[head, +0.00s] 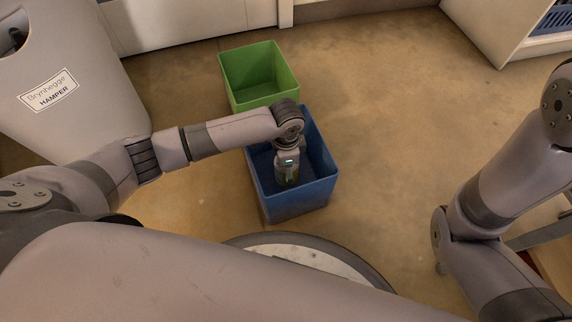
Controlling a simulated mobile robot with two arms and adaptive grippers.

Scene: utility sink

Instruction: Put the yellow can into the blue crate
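The blue crate (297,203) stands on the floor in the middle of the head view, open at the top. My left arm reaches in from the left, and my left gripper (288,180) points down over the crate's opening. The gripper's wrist and body cover its fingers, so I cannot tell whether they are open or shut. I cannot make out the yellow can; a small dull yellowish patch shows by the fingers, too small to tell what it is. My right arm is at the right, and its gripper is out of view.
A green crate (236,98) stands just behind the blue one and looks empty. A grey hamper (75,105) with a label is at the left. White cabinets are along the back and upper right. The floor (400,130) right of the crates is clear.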

